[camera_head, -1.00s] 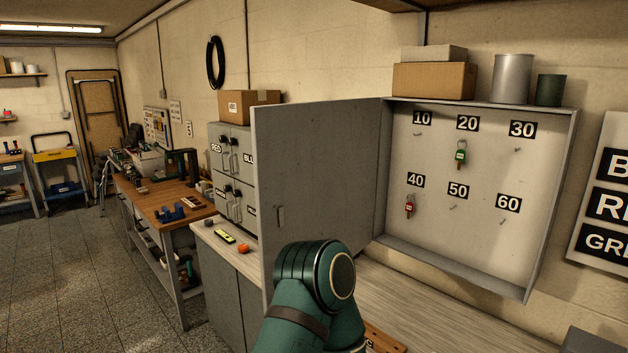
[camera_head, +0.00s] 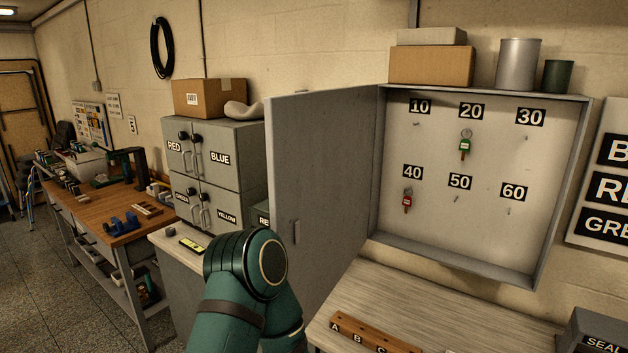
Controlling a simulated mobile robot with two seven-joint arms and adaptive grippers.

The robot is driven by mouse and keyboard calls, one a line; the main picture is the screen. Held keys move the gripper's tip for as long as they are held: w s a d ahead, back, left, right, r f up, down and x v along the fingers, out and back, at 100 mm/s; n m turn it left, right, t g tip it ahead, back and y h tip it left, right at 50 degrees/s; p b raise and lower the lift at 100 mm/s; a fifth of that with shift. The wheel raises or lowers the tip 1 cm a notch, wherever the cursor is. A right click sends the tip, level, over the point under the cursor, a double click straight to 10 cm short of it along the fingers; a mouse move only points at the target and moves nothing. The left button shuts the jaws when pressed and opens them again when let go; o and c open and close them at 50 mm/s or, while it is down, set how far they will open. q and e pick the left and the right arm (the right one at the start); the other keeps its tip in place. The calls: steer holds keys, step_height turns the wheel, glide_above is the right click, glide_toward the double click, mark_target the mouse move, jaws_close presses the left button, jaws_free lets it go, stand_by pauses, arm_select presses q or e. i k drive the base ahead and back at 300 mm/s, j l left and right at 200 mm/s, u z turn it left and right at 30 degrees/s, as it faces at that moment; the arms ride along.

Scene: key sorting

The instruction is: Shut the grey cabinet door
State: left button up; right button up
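The grey cabinet door (camera_head: 330,175) stands open, swung out to the left of the grey key cabinet (camera_head: 460,264). Its small handle (camera_head: 296,231) is near the door's free edge. Inside the cabinet a key with a green tag (camera_head: 465,147) hangs under 20, and a key with a red tag (camera_head: 407,201) hangs under 40. The other numbered hooks look empty. A green arm link of mine is at the bottom, just left of the door's lower free edge in the picture. Neither gripper is in view. I cannot tell whether the arm touches the door.
A wooden counter (camera_head: 430,300) lies below the cabinet, with a lettered wooden block (camera_head: 372,336) on it and a grey box (camera_head: 597,333) at right. Cardboard boxes (camera_head: 432,66) and two cans stand on top of the cabinet. Labelled grey lockers (camera_head: 218,172) stand left of the door.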

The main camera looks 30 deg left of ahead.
mark_target(320, 143)
steer(key=i+j, duration=0.1)
steer(key=j, duration=0.85)
steer(key=i+j, duration=0.15)
steer(key=j, duration=0.15)
steer(key=i+j+z, duration=0.15)
steer(key=i+j, duration=0.15)
steer(key=j, duration=0.25)
steer(key=k+j+z, duration=0.1)
steer(key=k, duration=0.2)
